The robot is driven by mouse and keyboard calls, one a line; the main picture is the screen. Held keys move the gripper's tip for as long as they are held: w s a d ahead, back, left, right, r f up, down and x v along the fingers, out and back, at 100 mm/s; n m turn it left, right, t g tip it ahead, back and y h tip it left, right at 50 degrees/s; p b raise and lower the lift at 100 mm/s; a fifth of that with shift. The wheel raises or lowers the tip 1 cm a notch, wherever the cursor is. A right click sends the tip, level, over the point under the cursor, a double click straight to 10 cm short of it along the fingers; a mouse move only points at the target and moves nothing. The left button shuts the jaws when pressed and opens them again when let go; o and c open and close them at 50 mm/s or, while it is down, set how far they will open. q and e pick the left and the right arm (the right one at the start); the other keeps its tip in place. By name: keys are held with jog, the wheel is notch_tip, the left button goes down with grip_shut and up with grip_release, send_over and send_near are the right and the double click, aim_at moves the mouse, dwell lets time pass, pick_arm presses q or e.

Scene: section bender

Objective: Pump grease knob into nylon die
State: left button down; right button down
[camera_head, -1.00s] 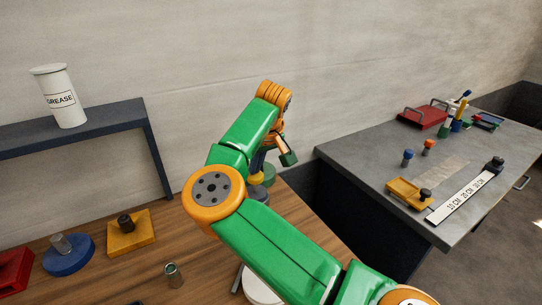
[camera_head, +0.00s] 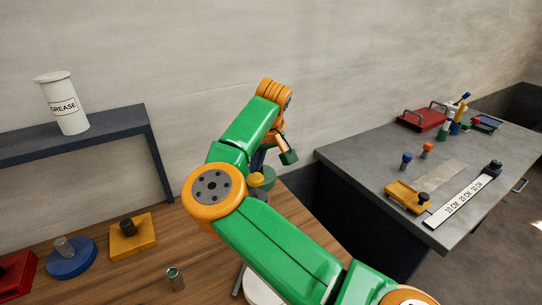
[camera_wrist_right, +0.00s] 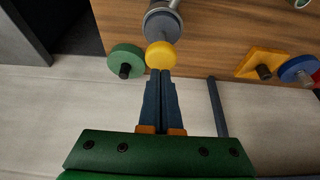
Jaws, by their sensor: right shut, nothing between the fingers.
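A yellow round knob (camera_head: 256,180) sits on top of a grey cylindrical body on the wooden bench. In the right wrist view the yellow knob (camera_wrist_right: 160,55) is just beyond my fingertips, with the grey cylinder (camera_wrist_right: 161,24) behind it. My right gripper (camera_wrist_right: 160,76) is shut and empty, its dark blue fingers together and pointing at the knob. I cannot tell whether they touch it. In the head view the right gripper (camera_head: 259,163) is partly hidden by my arm. A white round piece (camera_head: 262,291) lies partly behind my arm; I cannot tell whether it is the nylon die.
A green disc (camera_wrist_right: 126,61) stands beside the knob. Yellow (camera_head: 131,236), blue (camera_head: 71,262) and red (camera_head: 16,277) bases and a small metal cup (camera_head: 175,278) are on the bench. A white grease can (camera_head: 63,104) stands on a dark shelf (camera_head: 95,133). A grey table (camera_head: 370,160) holds tools at right.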

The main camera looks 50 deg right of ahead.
aim_at(256, 178)
jog(key=shift+f+b, duration=1.75)
jog(key=shift+f, duration=0.45)
jog(key=shift+r, duration=0.1)
jog(key=shift+r+p, duration=1.95)
jog(key=shift+r, duration=0.3)
notch_tip(256, 178, up, 6)
jog(key=p, duration=0.5)
jog(key=shift+f, duration=0.1)
